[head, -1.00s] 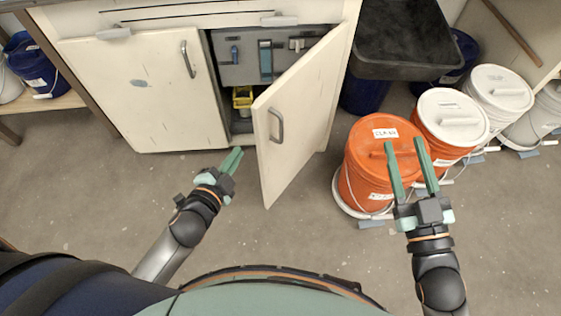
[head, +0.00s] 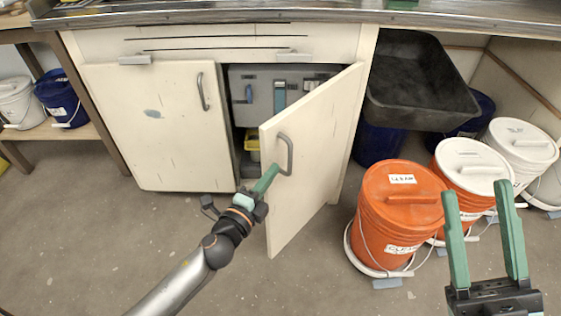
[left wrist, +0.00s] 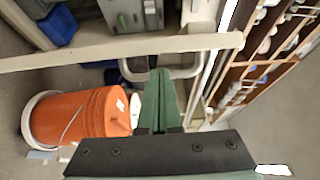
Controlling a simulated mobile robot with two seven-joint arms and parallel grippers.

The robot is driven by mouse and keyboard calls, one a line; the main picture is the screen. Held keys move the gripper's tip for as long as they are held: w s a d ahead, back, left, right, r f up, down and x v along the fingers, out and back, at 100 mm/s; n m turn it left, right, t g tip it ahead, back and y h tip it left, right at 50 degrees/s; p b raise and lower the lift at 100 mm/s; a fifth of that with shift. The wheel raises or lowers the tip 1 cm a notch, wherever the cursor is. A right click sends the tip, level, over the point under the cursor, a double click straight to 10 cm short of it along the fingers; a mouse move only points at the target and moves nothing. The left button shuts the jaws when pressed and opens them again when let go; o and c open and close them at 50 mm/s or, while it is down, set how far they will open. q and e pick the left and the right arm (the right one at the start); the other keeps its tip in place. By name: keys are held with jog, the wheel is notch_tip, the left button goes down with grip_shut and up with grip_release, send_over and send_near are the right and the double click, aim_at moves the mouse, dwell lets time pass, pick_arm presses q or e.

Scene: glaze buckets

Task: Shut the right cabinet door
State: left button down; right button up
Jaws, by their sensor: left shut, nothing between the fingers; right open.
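The right cabinet door (head: 305,165) is cream and stands ajar, swung out toward me from its right side. Its grey bow handle (head: 287,155) is on the outer face near the free edge. My left gripper (head: 270,172) is shut and empty, with its green fingertips at the free edge, just below the handle. In the left wrist view, the door (left wrist: 90,52) appears edge-on as a pale strip, and the shut fingers (left wrist: 160,75) point at it close to the handle (left wrist: 188,70). I cannot tell whether they touch. My right gripper (head: 484,195) is open and empty, at the lower right.
The left cabinet door (head: 160,125) is shut. Inside the opening are a grey case (head: 262,100) and a yellow item (head: 252,140). An orange bucket (head: 398,215) stands on the floor right of the open door, with white-lidded buckets beyond and a black tub (head: 420,85) above.

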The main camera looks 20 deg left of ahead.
aim_at(280, 161)
pick_arm(q)
jog(key=shift+w+d, duration=0.25)
jog(key=shift+w, duration=0.95)
jog(key=shift+w+d, duration=0.25)
jog(key=shift+w, duration=0.95)
pick_arm(e)
jog(key=shift+f, duration=0.2)
pick_arm(q)
jog(key=shift+a, duration=0.1)
